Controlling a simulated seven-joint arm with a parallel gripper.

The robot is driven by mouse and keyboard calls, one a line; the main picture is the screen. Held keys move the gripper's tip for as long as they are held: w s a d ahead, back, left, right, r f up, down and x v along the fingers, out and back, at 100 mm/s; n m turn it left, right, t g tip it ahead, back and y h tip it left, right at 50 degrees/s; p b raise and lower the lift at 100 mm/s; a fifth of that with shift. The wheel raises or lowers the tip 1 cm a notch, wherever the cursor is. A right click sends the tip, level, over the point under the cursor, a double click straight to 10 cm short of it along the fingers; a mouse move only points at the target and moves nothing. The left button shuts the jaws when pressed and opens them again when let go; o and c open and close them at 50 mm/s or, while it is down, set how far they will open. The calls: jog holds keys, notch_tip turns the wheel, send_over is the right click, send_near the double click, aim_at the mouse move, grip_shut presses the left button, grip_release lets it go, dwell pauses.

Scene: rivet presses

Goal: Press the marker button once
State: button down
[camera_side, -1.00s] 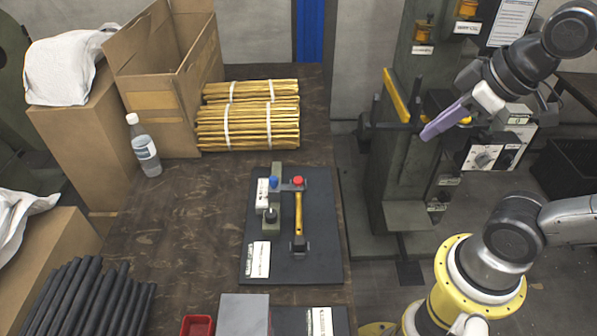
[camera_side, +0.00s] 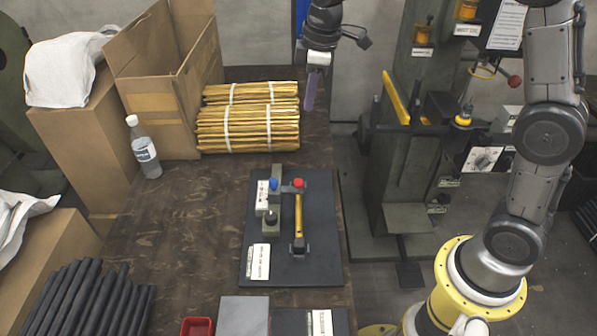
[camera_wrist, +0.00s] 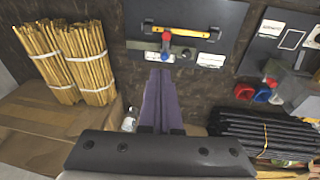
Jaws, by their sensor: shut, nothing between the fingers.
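My gripper (camera_side: 310,92) is shut and empty, with purple fingers pointing down. It is high over the far right end of the table, beyond the dark board (camera_side: 318,235). I cannot tell which piece is the marker button.
Bundled yellow sticks (camera_side: 248,125) and an open carton (camera_side: 165,80) stand at the back left, with a bottle (camera_side: 145,150). Dark rods (camera_side: 90,300) and a red tray (camera_side: 197,327) are in front. A tall press (camera_side: 405,160) stands right of the table.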

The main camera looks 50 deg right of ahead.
jog(key=g, duration=0.2)
send_over(300, 182)
notch_tip(300, 182, down, 8)
jog(key=shift+w+f, duration=0.3)
jog(key=shift+f, duration=0.1)
notch_tip(300, 182, down, 14)
dwell(0.5)
jog(key=shift+s+f, duration=0.2)
jog(key=shift+f, duration=1.2)
notch_tip(300, 182, up, 16)
jog(key=w, duration=0.1)
jog(key=shift+f, duration=0.25)
